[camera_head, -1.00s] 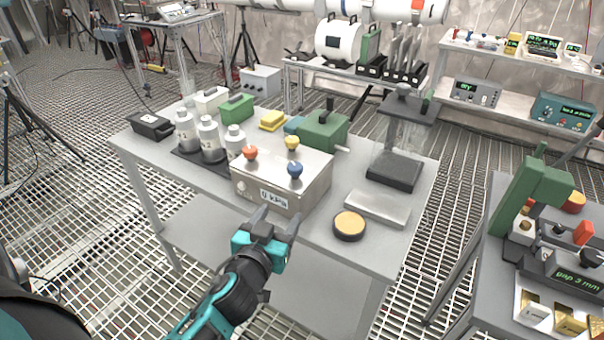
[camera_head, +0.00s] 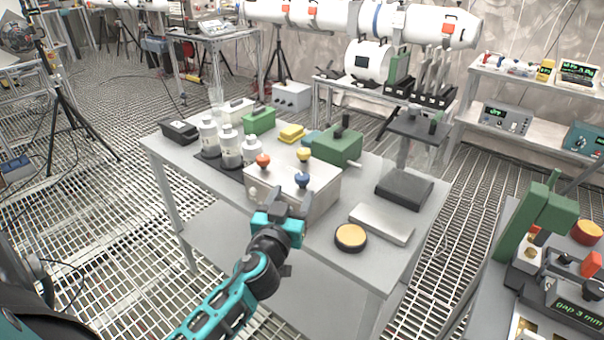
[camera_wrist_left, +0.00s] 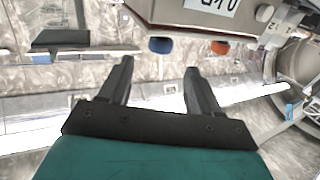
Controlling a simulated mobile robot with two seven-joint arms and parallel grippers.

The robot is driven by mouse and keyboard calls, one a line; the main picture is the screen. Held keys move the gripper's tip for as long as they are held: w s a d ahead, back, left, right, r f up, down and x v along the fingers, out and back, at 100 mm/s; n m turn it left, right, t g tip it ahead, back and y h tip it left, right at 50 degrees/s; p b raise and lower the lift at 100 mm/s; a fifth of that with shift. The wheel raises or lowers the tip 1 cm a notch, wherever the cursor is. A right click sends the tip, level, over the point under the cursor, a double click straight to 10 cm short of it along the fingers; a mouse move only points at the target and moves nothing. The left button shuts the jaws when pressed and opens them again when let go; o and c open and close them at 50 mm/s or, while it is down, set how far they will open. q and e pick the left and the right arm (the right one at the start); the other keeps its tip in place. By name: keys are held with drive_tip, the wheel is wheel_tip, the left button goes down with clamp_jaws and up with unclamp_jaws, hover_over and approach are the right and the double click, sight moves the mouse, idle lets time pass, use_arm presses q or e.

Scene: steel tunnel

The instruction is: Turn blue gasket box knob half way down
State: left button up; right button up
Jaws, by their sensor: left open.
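The gasket box (camera_head: 322,196) is a grey metal box on the near part of the table. On its top are a blue knob (camera_head: 302,180), an orange knob (camera_head: 263,161) and a yellow knob (camera_head: 304,155). My left gripper (camera_head: 292,200) is open and empty in front of the box, below the blue knob, and hides its label. In the left wrist view, the blue knob (camera_wrist_left: 160,46) appears beyond the open fingers (camera_wrist_left: 158,70), apart from them. The orange knob (camera_wrist_left: 220,47) is to its right. My right gripper is not in view.
A round black and yellow disc (camera_head: 351,237) and a flat metal plate (camera_head: 382,223) lie right of the box. White bottles (camera_head: 230,147) stand to its left and a green box (camera_head: 338,147) behind it. Another table with a green press (camera_head: 528,215) stands at right.

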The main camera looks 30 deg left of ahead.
sight(300, 180)
use_arm(q)
drive_tip(key=x, duration=0.8)
drive_tip(key=shift+p, duration=0.35)
drive_tip(key=shift+c, duration=0.4)
drive_tip(key=c, duration=0.9)
